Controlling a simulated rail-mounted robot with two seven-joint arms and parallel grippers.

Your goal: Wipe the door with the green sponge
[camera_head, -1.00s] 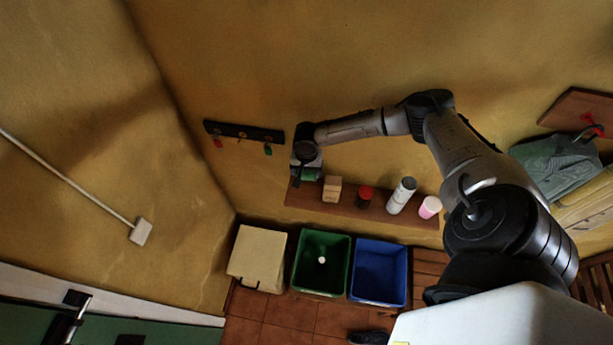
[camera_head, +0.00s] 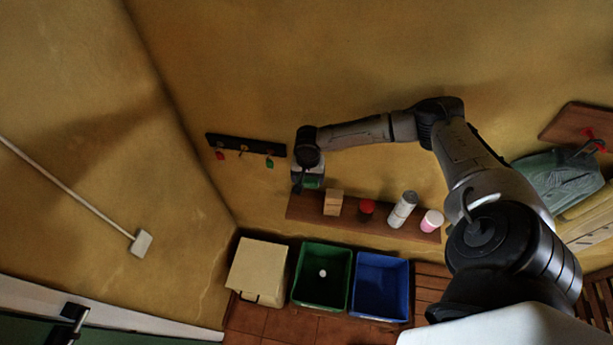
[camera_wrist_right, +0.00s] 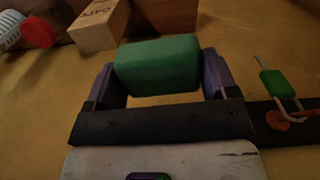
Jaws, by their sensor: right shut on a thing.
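The green sponge (camera_wrist_right: 158,66) is held between the two fingers of my right gripper (camera_wrist_right: 160,75) in the right wrist view. In the head view a bit of the sponge (camera_head: 313,182) shows under the right gripper (camera_head: 304,182), at the left end of the wall shelf; the hand hides the rest. The door (camera_head: 40,330) is at the lower left, with a green panel, a white top edge and a dark handle (camera_head: 74,318). The right gripper is well apart from the door. My left gripper is not in view.
The wooden shelf (camera_head: 290,206) bears a box (camera_head: 332,203), a red-lidded jar (camera_head: 366,210), a white bottle (camera_head: 402,210) and a pink cup (camera_head: 432,220). A key rack (camera_head: 245,144) hangs left of the hand. Beige (camera_head: 257,270), green (camera_head: 321,300) and blue (camera_head: 380,302) bins stand below.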

